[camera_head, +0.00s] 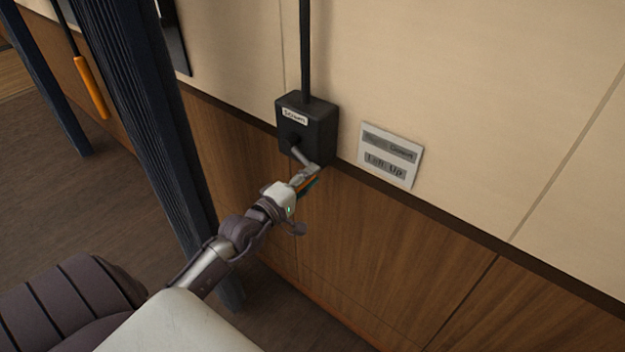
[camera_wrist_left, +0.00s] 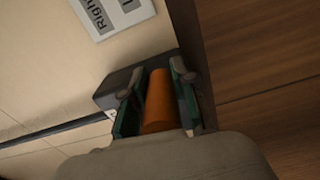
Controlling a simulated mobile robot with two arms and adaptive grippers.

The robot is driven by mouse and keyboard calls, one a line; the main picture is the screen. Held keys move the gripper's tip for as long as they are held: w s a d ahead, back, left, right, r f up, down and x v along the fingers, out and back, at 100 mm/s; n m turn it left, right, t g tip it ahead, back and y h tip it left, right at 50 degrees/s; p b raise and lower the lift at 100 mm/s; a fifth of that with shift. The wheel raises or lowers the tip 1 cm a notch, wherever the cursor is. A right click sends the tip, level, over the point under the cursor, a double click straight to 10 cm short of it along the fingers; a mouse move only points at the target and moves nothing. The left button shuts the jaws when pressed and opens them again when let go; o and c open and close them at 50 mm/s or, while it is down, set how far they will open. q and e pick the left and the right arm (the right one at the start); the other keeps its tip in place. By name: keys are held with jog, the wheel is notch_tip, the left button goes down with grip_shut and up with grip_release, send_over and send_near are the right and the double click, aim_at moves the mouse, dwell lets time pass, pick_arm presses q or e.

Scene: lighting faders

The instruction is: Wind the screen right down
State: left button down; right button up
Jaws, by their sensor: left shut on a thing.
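A black winch box (camera_head: 308,125) labelled "Screen" is fixed to the wall, with a grey crank arm (camera_head: 301,155) on its front. My left gripper (camera_head: 306,178) is at the end of the crank, below the box. In the left wrist view its two green-lined fingers are shut on the orange crank handle (camera_wrist_left: 159,103), one on each side. Only a sliver of the orange handle shows in the head view. The box (camera_wrist_left: 122,85) also shows behind the fingers in the left wrist view. The screen itself cannot be made out. My right gripper is not in view.
A sign (camera_head: 390,155) reading "Left: Up" on its lower line is on the wall right of the box. A dark ribbed post (camera_head: 150,110) stands left of my arm. An orange handle (camera_head: 91,88) hangs farther left. Wood panelling (camera_head: 400,250) lines the lower wall.

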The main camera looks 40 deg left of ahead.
pick_arm(q)
jog(key=a+f+m+b, duration=0.4)
jog(key=a+m+b, duration=0.4)
jog(key=b, duration=0.6)
jog(key=m, duration=0.2)
jog(key=shift+w+a+f+m+b, duration=0.2)
jog(key=shift+w+a+m+b, duration=0.05)
jog(key=shift+w+m+b, duration=0.1)
jog(key=shift+r, duration=0.1)
jog(key=c, duration=1.1)
grip_release()
jog(key=shift+o, duration=0.9)
jog(key=shift+a, duration=0.2)
jog(key=s, duration=1.2)
jog(key=shift+a+f, duration=0.2)
jog(key=shift+a, duration=0.2)
